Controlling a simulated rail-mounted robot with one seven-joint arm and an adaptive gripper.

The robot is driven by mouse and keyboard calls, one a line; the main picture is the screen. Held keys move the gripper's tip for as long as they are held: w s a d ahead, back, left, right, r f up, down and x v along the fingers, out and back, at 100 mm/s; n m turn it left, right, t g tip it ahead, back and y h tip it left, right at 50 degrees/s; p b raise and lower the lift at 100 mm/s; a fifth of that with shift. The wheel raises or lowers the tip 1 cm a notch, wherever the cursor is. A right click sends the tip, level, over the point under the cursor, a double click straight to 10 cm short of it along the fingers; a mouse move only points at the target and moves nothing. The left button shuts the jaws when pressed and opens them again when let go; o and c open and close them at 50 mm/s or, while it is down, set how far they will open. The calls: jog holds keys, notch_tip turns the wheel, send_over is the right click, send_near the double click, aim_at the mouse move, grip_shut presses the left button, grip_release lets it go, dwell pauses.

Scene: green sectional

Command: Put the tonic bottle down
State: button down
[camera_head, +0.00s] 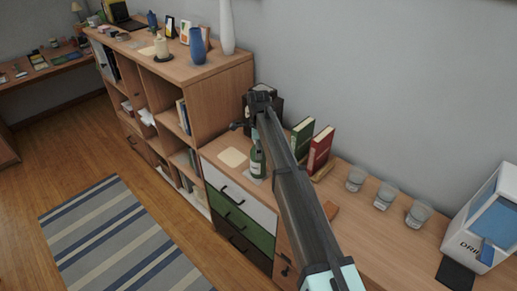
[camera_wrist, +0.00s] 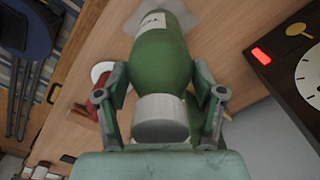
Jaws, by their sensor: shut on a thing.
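The tonic bottle (camera_wrist: 165,60) is green glass with a white label and a pale cap. In the wrist view my gripper (camera_wrist: 160,98) has a finger on each side of it near the cap end, shut on it. In the head view the bottle (camera_head: 257,163) is upright over the cabinet top, below the end of my arm and partly hidden by it. I cannot tell whether the base touches the surface.
A square tan pad (camera_head: 233,157) lies left of the bottle. Green and red books (camera_head: 319,150) stand to its right, then several glasses (camera_head: 387,196) and a white bin (camera_head: 484,232). A dark box with a clock face (camera_wrist: 305,75) is close by.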

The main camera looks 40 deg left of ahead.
jog(key=shift+c, duration=0.7)
grip_release()
notch_tip(320, 180, up, 12)
jog(key=b, duration=0.3)
jog(key=shift+r, duration=0.15)
